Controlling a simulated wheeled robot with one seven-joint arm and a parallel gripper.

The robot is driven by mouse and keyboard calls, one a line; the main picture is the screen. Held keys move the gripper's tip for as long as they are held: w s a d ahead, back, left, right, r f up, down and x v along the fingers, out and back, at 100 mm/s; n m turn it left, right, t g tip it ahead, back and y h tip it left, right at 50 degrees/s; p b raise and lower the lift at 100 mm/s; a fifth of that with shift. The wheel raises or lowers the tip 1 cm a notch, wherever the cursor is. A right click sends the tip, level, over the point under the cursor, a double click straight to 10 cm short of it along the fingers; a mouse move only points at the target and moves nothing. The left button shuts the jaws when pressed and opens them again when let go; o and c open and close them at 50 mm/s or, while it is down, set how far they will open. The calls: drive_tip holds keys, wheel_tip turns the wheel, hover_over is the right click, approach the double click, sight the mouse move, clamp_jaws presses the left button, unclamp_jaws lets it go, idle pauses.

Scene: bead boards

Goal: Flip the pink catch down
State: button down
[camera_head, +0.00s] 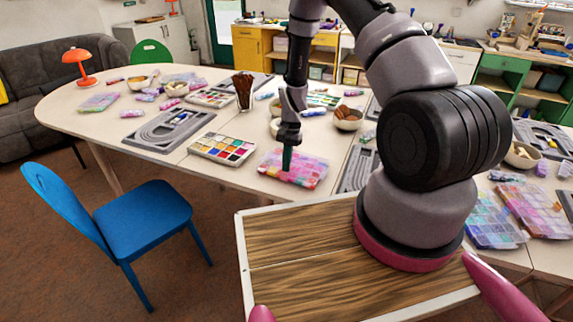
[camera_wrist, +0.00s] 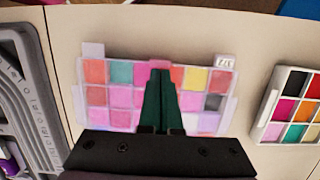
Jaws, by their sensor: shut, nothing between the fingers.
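A clear compartment box of pink, red, teal and yellow beads (camera_head: 311,182) lies on the table, and it fills the middle of the wrist view (camera_wrist: 97,77). A small pink catch (camera_wrist: 160,63) shows at the middle of the box's upper edge in the wrist view. My gripper (camera_head: 287,168) points down over the box with its green fingers shut and empty. In the wrist view the fingertips (camera_wrist: 160,73) are right beside the catch; I cannot tell whether they touch it. The fingers hide the middle of the box. The catch is too small to make out in the head view.
A paint palette (camera_head: 222,148) lies close by, to the right of the box in the wrist view (camera_wrist: 290,105). A grey bead board (camera_wrist: 30,75) lies on its other side. Bowls and a brush cup (camera_head: 243,90) stand behind. A narrow bare strip of table surrounds the box.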

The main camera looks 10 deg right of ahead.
sight(283, 176)
drive_tip(key=shift+s+a+r+t+h, duration=0.2)
drive_tip(key=shift+s+a+t+h, duration=0.35)
drive_tip(key=shift+t+h, duration=0.35)
drive_tip(key=shift+s+a, duration=0.2)
drive_tip(key=shift+s, duration=0.15)
idle(0.3)
drive_tip(key=shift+s+a+t, duration=0.1)
drive_tip(key=shift+a+t, duration=0.05)
drive_tip(key=shift+t, duration=0.15)
drive_tip(key=t+h, duration=0.1)
drive_tip(key=s+t+h, duration=0.1)
drive_tip(key=shift+a+t, duration=0.25)
drive_tip(key=shift+t, duration=0.05)
drive_tip(key=shift+s+a+f+t+h, duration=0.25)
drive_tip(key=shift+s+a+t+h, duration=0.2)
drive_tip(key=shift+t+h, duration=0.45)
drive_tip(key=shift+w, duration=0.1)
drive_tip(key=shift+d, duration=0.15)
